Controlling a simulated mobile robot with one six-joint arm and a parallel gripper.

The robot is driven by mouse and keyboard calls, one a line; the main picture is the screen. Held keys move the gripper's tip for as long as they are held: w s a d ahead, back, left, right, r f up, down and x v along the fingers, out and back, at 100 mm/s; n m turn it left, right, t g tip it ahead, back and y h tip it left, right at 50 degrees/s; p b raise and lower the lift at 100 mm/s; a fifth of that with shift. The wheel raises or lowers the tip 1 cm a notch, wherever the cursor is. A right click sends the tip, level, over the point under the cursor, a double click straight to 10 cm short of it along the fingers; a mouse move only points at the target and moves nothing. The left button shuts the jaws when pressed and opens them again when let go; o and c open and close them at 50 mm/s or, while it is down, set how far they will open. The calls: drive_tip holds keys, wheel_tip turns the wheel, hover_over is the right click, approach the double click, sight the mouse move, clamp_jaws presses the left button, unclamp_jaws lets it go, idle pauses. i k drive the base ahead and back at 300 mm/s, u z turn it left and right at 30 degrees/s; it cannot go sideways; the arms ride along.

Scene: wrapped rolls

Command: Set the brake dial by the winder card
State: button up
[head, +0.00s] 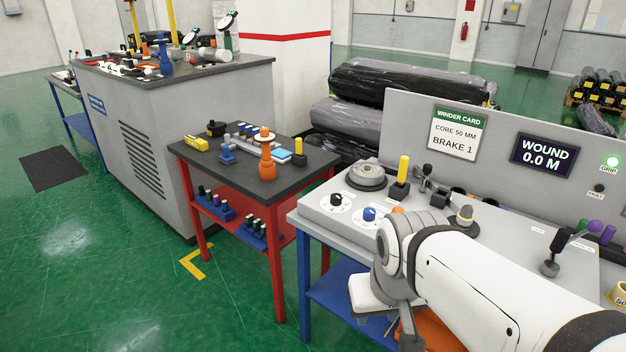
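The winder card (456,133) is on the grey upright panel and reads "CORE 50 MM" and "BRAKE 1". On the console top (318,212) are a dial with a black knob (337,200) on a white face and a dial with a blue knob (370,214). An orange knob (398,210) is partly hidden behind my arm. I cannot tell which is the brake dial, and the dial markings are too small to read. My arm reaches in from the lower right. Its grey end part (405,312) hangs down at the console's front edge; I cannot make out its fingers.
A display (544,155) reads "WOUND 0.0 M". A yellow-handled lever (402,175) and a round grey spindle (366,177) stand behind the dials. A black-knobbed lever (555,250) stands at right. A red-framed cart (262,182) is left of the console; green floor lies open beyond.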

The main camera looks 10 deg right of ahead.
sight(335, 198)
drive_tip(key=u, duration=0.25)
drive_tip(key=i, duration=1.3)
drive_tip(key=z, duration=0.6)
